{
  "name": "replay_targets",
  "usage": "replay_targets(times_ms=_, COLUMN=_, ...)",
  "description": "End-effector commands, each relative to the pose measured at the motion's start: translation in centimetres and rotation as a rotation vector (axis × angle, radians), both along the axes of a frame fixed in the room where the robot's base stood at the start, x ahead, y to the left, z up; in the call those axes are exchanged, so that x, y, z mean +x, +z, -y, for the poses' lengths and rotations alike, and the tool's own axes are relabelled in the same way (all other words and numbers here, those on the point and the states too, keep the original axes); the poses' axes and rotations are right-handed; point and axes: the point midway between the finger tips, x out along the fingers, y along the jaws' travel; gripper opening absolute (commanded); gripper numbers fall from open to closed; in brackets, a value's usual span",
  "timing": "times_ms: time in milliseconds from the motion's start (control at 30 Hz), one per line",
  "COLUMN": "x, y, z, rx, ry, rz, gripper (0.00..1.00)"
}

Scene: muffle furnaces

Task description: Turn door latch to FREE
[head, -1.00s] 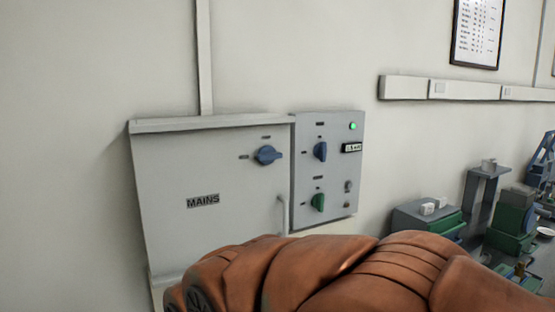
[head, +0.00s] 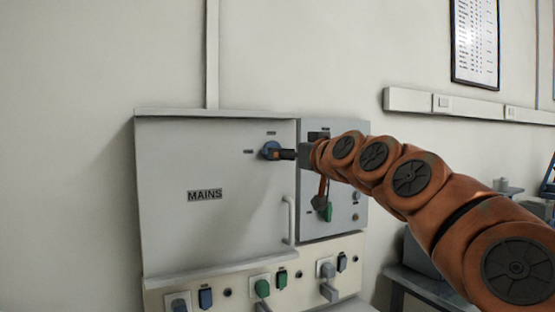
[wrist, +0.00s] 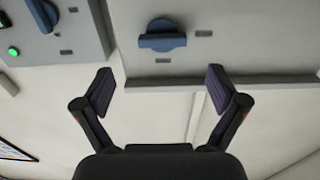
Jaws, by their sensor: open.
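The door latch (head: 269,149) is a blue knob with a bar grip, on the upper right of the grey door marked MAINS (head: 170,235). In the wrist view the latch (wrist: 163,38) shows with its bar lying across the picture. Small labels sit above and left of it in the head view, too small to read. My gripper (head: 287,154) is just right of the latch in the head view and partly covers it. In the wrist view my gripper (wrist: 161,88) is open and empty, its fingers spread wide, with the latch beyond the fingertips and apart from them.
A control panel (head: 345,222) with a green knob (head: 328,212) is right of the door, partly hidden by my arm. In the wrist view its blue knob (wrist: 42,14) and green lamp (wrist: 13,51) show. A vertical door handle (head: 291,218) and a socket strip (head: 235,293) are below.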

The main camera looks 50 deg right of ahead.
Motion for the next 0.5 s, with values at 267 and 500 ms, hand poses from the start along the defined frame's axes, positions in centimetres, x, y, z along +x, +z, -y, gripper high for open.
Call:
replay_targets(times_ms=267, x=3.4, y=-0.2, z=0.9, rx=0.003, ry=0.006, rz=-0.008, gripper=0.96)
replay_targets(times_ms=500, x=6.0, y=-0.1, z=1.7, rx=0.003, ry=0.007, rz=-0.006, gripper=0.96)
